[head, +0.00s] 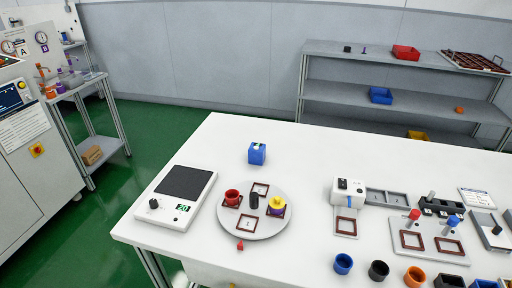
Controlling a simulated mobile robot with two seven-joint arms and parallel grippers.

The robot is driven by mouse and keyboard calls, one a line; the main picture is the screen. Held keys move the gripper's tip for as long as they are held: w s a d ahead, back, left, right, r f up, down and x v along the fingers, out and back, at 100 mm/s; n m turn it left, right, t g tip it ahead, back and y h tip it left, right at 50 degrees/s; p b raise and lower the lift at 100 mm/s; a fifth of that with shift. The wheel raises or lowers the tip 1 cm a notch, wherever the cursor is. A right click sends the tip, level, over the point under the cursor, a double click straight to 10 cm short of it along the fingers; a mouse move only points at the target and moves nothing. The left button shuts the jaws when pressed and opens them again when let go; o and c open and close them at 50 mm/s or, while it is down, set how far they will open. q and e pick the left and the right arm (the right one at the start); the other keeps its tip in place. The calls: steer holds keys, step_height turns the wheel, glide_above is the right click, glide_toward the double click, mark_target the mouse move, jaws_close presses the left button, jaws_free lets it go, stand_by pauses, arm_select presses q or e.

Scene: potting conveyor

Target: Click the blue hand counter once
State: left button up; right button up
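A small blue box-shaped device (257,154), which looks like the blue hand counter, stands on the white table behind the round grey plate. Its top has a pale and green patch, and a small light mark shows on its front. Any digits on it are too small to read. Nothing touches it. Neither of my grippers shows in the head view.
A round turntable (241,227) holds a red pot, a dark piece and a yellow-purple piece. Left of it is a scale (175,198) with a green display. Several pots, a white device (348,192) and red-and-blue-topped fixtures stand at right. The table behind the counter is clear.

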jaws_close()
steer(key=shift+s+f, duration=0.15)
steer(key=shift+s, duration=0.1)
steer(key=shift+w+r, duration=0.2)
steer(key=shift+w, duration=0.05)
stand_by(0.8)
